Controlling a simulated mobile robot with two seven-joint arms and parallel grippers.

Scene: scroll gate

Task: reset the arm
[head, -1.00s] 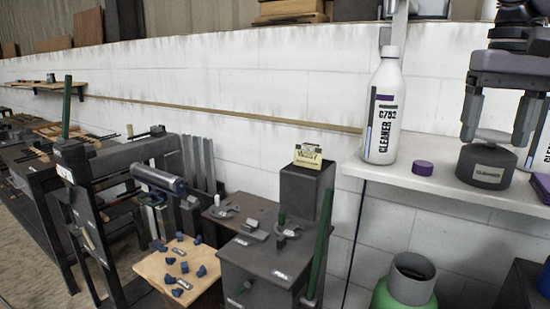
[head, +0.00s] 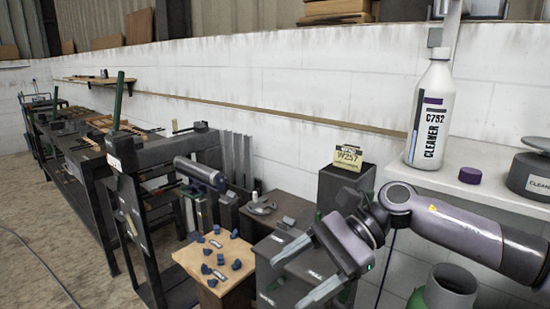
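My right arm comes in from the right edge in the head view. Its gripper (head: 290,283) is open, its two fingers spread apart with nothing between them. It is in front of the dark grey block stand and points to the lower left. The arm passes in front of the white shelf and hides part of the stand behind it. My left gripper is not in view.
A white cleaner bottle (head: 431,112), a purple cap (head: 470,175) and a dark round container (head: 530,174) stand on the white shelf (head: 440,180). A wooden board (head: 188,262) holds several blue pieces. A green canister (head: 416,299) is below the arm.

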